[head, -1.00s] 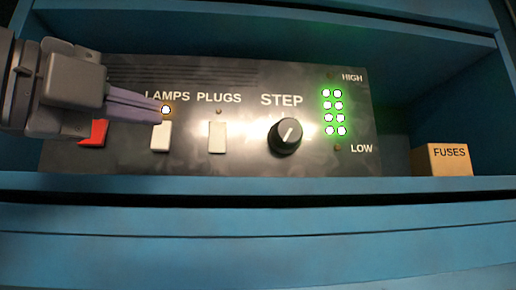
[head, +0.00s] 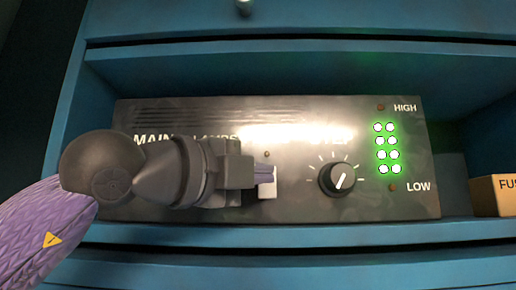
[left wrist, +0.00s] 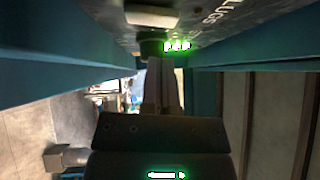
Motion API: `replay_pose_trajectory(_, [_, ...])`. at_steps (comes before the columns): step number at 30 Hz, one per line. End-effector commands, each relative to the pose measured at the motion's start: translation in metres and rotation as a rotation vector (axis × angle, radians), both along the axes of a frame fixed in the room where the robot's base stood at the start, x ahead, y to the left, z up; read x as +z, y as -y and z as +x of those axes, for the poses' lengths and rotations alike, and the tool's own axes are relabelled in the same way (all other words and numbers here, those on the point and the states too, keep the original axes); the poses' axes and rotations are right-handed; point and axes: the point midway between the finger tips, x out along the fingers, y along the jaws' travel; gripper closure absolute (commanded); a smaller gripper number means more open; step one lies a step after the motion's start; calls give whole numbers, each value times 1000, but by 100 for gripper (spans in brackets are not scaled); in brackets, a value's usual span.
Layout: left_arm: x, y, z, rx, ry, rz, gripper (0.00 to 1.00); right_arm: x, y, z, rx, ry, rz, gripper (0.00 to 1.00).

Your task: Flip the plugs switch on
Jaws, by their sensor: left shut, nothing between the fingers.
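The black control panel (head: 300,110) stands in a blue shelf. The white plugs switch (head: 268,187) shows partly behind my left gripper (head: 267,173), whose purple fingertips are in front of its upper part. I cannot tell whether they touch it. The small light (head: 266,154) above the switch looks unlit. My arm hides the lamps switch and the red switch. In the left wrist view, a white switch (left wrist: 152,18) is at the top near the PLUGS label, and my left gripper (left wrist: 163,62) is shut and empty. My right gripper is not in view.
The black step knob (head: 337,179) is just right of the plugs switch, with lit green lights (head: 386,148) beyond it. A fuses box (head: 494,195) stands at the far right. A blue shelf edge (head: 300,232) runs below the panel.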

Motion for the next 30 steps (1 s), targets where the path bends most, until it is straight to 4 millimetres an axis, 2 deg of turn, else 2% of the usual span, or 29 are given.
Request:
replay_pose_trajectory(1, [7,0,8,1,-3,0,100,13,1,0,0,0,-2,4])
replay_pose_trajectory(6, [6,-1,23,0,0,0,100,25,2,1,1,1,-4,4])
replay_pose_trajectory(30, [8,-6,33,2,-72,-2,100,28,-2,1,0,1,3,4])
